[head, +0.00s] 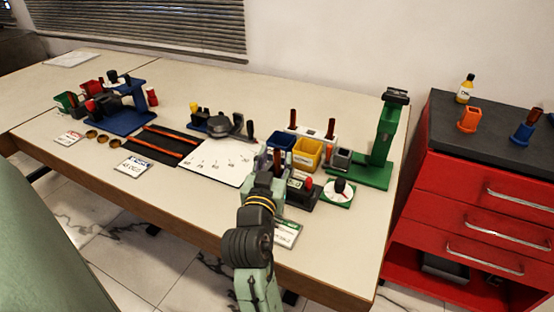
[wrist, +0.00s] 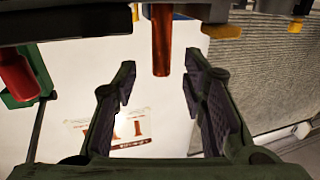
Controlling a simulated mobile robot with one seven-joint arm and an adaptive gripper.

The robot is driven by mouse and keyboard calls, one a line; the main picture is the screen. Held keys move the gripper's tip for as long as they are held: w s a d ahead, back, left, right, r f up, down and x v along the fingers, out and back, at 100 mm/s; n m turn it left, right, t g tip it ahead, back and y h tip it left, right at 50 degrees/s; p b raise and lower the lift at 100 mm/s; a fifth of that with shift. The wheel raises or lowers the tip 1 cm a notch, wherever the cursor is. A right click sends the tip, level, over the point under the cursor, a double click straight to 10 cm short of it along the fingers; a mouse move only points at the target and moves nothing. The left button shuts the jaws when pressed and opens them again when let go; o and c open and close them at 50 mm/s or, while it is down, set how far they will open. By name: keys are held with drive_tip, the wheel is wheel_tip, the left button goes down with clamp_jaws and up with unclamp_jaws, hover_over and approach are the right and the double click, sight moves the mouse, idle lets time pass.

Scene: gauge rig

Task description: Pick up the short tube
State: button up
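In the wrist view a red-brown tube (wrist: 162,40) stands out from a dark holder at the top edge. Its free end lies just beyond the gap between my fingertips, apart from both fingers. My gripper (wrist: 158,78) is open and empty. In the head view my gripper (head: 267,168) is over the front right of the table, beside a dark red tube (head: 277,158) that it partly hides. Two more dark red tubes, a left one (head: 292,118) and a right one (head: 330,128), stand upright in a white rack. I cannot tell which is called the short tube.
Blue (head: 281,141) and yellow (head: 307,153) bins stand behind my gripper. A green stand (head: 385,135) rises at the right. A red-knobbed device (head: 303,192) and a round dial (head: 338,192) sit close by. Orange rods (head: 165,141) lie on a black mat farther left.

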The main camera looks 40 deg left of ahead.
sight(276, 153)
drive_tip(key=x, duration=0.3)
drive_tip(key=shift+w+a+r+p, duration=0.1)
drive_tip(key=shift+a+p, duration=0.05)
drive_tip(key=shift+p, duration=0.15)
drive_tip(key=shift+c, duration=0.3)
clamp_jaws()
